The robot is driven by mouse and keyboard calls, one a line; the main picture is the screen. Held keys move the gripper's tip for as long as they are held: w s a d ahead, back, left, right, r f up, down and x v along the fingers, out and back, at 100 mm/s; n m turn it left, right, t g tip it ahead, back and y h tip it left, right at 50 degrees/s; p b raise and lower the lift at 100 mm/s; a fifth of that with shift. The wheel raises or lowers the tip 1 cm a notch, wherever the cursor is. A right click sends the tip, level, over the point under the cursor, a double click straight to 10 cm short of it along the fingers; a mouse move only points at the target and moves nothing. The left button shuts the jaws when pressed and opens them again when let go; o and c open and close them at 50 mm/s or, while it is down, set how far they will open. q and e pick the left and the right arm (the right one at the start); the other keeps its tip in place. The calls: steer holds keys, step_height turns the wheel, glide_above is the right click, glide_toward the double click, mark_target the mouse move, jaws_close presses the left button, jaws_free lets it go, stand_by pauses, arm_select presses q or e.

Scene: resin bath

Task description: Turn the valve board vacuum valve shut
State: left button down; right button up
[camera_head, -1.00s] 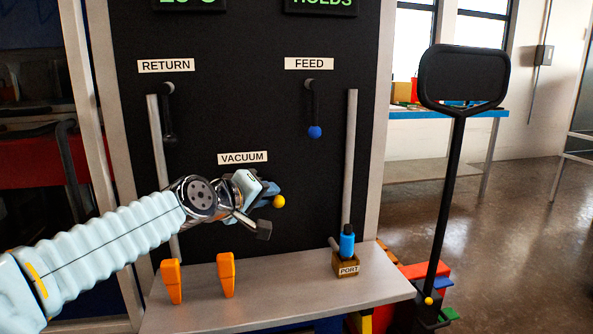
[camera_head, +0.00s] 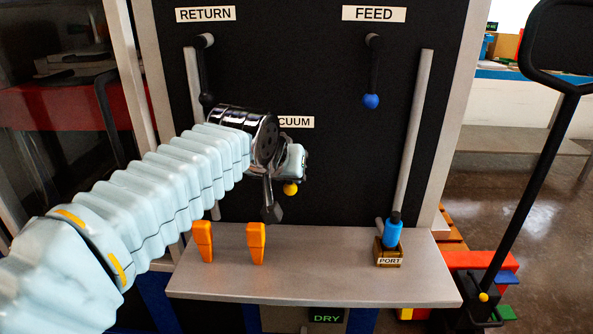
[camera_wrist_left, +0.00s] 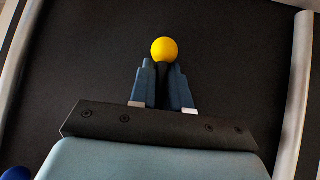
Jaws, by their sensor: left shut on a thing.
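The vacuum valve lever ends in a yellow ball (camera_head: 290,188), which hangs almost straight below the partly hidden VACUUM label (camera_head: 296,122) on the black valve board (camera_head: 330,200). In the left wrist view the yellow ball (camera_wrist_left: 164,50) sticks out just past the fingertips. My left gripper (camera_wrist_left: 162,75) is shut on the dark lever just behind the ball. In the head view my left wrist hides the lever's pivot and most of its shaft. My right gripper is not in view.
The RETURN lever (camera_head: 204,70) and the FEED lever with a blue ball (camera_head: 371,101) hang down above. Below is a grey shelf (camera_head: 330,280) with two orange pieces (camera_head: 256,243) and a blue bottle (camera_head: 393,232) in the PORT block. A black stand (camera_head: 540,180) is at right.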

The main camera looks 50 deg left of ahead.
arm_select(q)
steer(key=shift+s+f+m+g, duration=0.2)
steer(key=shift+f+m+g, duration=0.1)
steer(key=shift+f+g, duration=0.1)
stand_by(0.3)
steer(key=c, duration=1.2)
jaws_free()
steer(key=shift+s, duration=0.1)
steer(key=shift+r, duration=0.1)
steer(key=shift+s+d+r, duration=0.15)
steer(key=shift+s+r, duration=0.1)
steer(key=shift+r, duration=0.25)
steer(key=v, duration=1.2)
steer(key=shift+s+d, duration=0.2)
steer(key=shift+d, duration=0.2)
steer(key=shift+r, duration=0.1)
